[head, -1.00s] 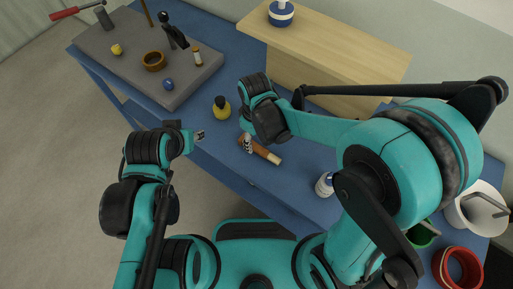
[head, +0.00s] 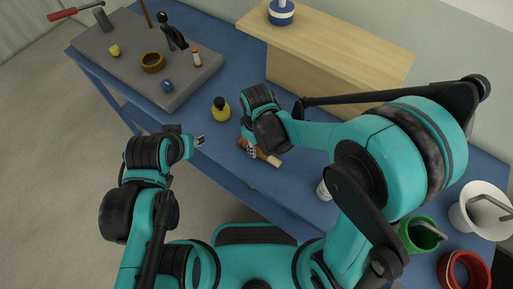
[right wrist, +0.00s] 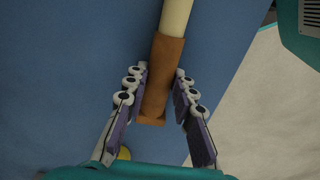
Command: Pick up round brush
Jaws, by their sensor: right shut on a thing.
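The round brush (head: 269,157) lies over the blue table in the head view, showing a brown part and a paler end. My right gripper (head: 251,150) is at its brown part and hides some of it. In the right wrist view the brush is a brown sleeve (right wrist: 162,80) on a cream rod, with the fingers of my right gripper (right wrist: 160,95) on either side of the brown end. The gripper is shut on it. Whether it touches the table is unclear. My left gripper (head: 200,141) is off the table's front edge, apart from the brush; its jaws are too small to read.
A yellow bottle with a dark top (head: 221,110) stands left of the brush. A grey board (head: 112,70) with several small items is farther left. A wooden box (head: 330,60) stands behind.

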